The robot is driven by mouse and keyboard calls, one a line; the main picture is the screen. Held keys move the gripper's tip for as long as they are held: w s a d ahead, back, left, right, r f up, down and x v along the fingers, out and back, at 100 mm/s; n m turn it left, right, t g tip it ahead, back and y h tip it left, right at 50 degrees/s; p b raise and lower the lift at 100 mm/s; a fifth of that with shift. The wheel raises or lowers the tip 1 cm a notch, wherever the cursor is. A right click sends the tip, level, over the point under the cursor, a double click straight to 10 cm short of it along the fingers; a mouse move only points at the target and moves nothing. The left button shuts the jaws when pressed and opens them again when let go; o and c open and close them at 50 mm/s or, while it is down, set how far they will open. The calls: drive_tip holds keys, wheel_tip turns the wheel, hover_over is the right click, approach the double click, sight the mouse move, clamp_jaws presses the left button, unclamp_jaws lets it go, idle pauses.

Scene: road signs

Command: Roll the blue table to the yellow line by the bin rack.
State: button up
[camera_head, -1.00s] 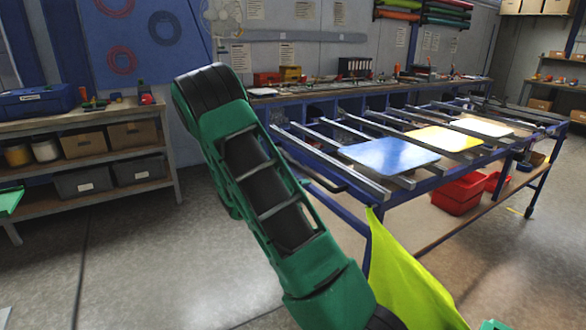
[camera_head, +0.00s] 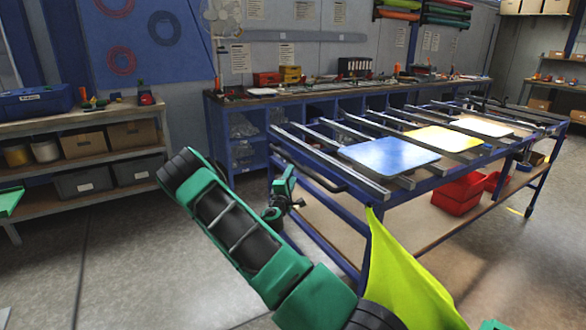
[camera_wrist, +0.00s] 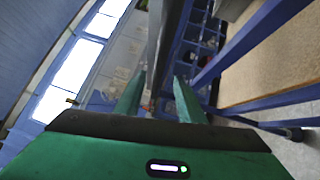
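The blue table (camera_head: 365,222) stands right of centre in the head view, with grey rails across its top and a wheel at its far right leg. A dark handle bar (camera_head: 318,176) runs along its near left end. My gripper (camera_head: 292,187) is beside that end, close to the handle. In the wrist view my gripper (camera_wrist: 159,78) has its two green fingers apart, with a grey bar (camera_wrist: 158,40) showing between and beyond them; I cannot tell whether it touches them.
Blue, yellow and cream panels lie on the rails. Red bins (camera_head: 458,192) sit on the lower shelf. A rack with bins (camera_head: 85,182) stands left; a workbench (camera_head: 235,107) is behind.

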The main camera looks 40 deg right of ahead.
sight(296, 165)
drive_tip(key=x, duration=0.8)
drive_tip(key=shift+w+d, duration=0.15)
drive_tip(key=shift+d, duration=0.1)
clamp_jaws()
